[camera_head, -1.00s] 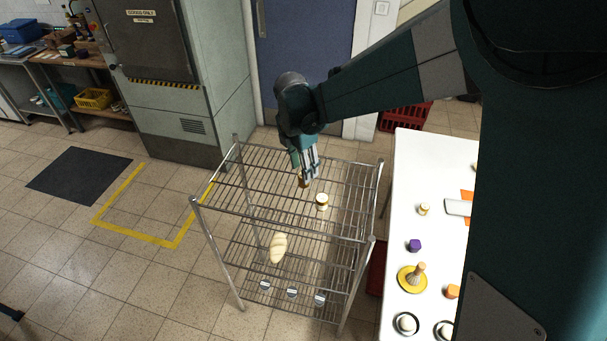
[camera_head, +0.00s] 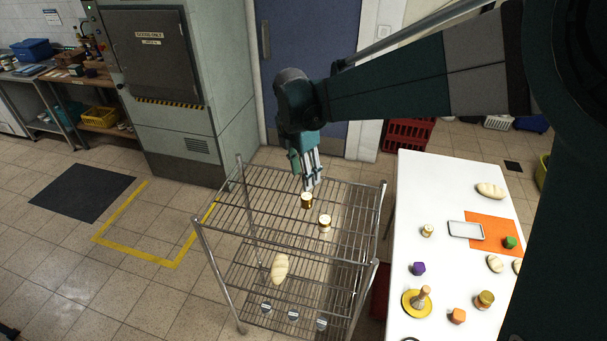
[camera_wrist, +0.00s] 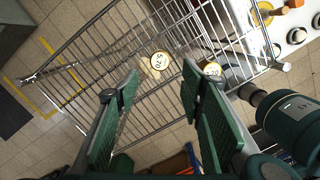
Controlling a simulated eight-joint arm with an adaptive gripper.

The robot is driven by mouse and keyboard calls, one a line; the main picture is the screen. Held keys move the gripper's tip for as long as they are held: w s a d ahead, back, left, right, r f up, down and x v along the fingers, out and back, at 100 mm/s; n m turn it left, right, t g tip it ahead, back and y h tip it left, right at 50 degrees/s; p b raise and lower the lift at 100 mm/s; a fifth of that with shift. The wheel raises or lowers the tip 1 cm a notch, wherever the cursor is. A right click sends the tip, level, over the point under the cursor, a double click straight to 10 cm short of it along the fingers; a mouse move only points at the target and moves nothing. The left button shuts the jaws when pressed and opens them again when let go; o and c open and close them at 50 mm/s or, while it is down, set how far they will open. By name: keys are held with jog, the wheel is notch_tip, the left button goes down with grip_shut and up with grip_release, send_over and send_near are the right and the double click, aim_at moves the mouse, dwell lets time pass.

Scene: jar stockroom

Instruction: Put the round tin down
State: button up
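Two similar gold-brown round tins with pale lids are on the top shelf of the wire rack (camera_head: 222,208). One tin (camera_head: 307,201) stands upright just below my gripper (camera_head: 311,184); in the wrist view this tin (camera_wrist: 161,61), its lid marked 5.70, shows beyond the fingertips. The second tin (camera_head: 325,223) stands a little nearer the front right and also shows in the wrist view (camera_wrist: 211,69). My gripper's green-padded fingers are spread wide in the wrist view (camera_wrist: 160,78), with nothing between them. I cannot tell which tin the task means.
A pale loaf (camera_head: 280,268) and several small items are on lower rack levels. The rack's corner posts rise above the top shelf, which has free room.

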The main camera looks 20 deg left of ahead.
jog(key=shift+d, duration=0.1)
dwell(0.5)
jog(key=s+d+r+m+t, duration=0.1)
jog(key=s+d+r+m, duration=0.25)
jog(key=d, duration=0.45)
jog(key=s+d+r+m+t+y, duration=0.1)
jog(key=s+d+r+m, duration=0.15)
jog(key=d+m, duration=0.4)
jog(key=s+d+r+m, duration=0.2)
jog(key=d+r+m, duration=0.15)
jog(key=d, duration=0.55)
jog(key=s+d+f+m+t, duration=0.2)
jog(key=s+d+m+t, duration=0.2)
jog(key=s+d+m, duration=1.1)
jog(key=s+d, duration=0.1)
jog(key=d, duration=0.2)
